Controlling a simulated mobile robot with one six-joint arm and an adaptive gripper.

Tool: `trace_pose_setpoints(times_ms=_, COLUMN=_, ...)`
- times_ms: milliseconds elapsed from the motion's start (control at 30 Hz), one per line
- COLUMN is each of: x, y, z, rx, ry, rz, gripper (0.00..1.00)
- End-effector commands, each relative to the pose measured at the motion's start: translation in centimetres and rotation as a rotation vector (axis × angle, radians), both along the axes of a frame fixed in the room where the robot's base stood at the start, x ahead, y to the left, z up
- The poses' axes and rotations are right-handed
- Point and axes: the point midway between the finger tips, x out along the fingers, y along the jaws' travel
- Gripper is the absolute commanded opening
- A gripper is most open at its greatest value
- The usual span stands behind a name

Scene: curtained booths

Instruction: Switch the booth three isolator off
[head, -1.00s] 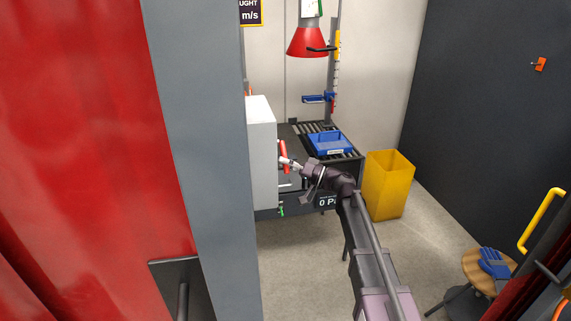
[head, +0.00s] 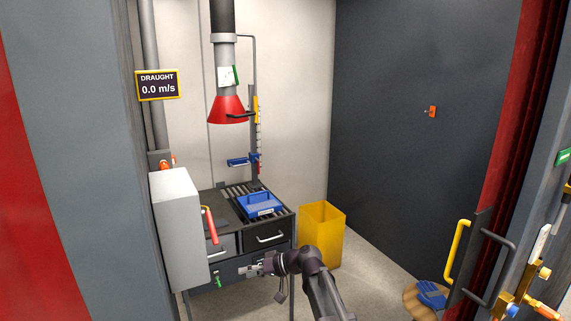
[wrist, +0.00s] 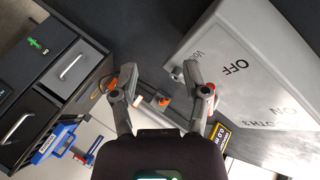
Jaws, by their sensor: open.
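The isolator is a grey box (head: 178,232) at the left of the booth in the head view, with a red lever (head: 210,226) on its right side hanging down, slightly tilted. In the wrist view the box (wrist: 225,45) fills the upper right, tilted, with OFF and ON lettering and a partly hidden booth label. My gripper (head: 258,268) is open and empty, below and right of the lever and apart from it in the head view. In the wrist view the gripper (wrist: 161,72) has spread fingers; red bits show around the right finger, and I cannot tell whether they are the lever.
A bench with drawers (head: 267,238) carries a blue tray (head: 258,211). A yellow bin (head: 322,236) stands right of it. A red extraction hood (head: 228,109) hangs above. A draught display (head: 157,85) reads 0.0 m/s. A curtain and yellow handle (head: 457,250) are at the right.

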Motion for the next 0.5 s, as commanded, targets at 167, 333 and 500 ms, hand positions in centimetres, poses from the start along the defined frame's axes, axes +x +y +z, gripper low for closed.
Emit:
trace_pose_setpoints(times_ms=167, x=-3.0, y=-4.3, z=-3.9, rx=-0.218, ry=0.073, rz=-0.037, gripper=0.59)
trace_pose_setpoints(times_ms=333, x=-5.5, y=-8.9, z=-7.1, rx=-0.429, ry=0.148, rz=-0.094, gripper=0.59)
trace_pose_setpoints(times_ms=500, x=-8.1, y=-14.0, z=-9.7, rx=-0.638, ry=0.224, rz=-0.172, gripper=0.59)
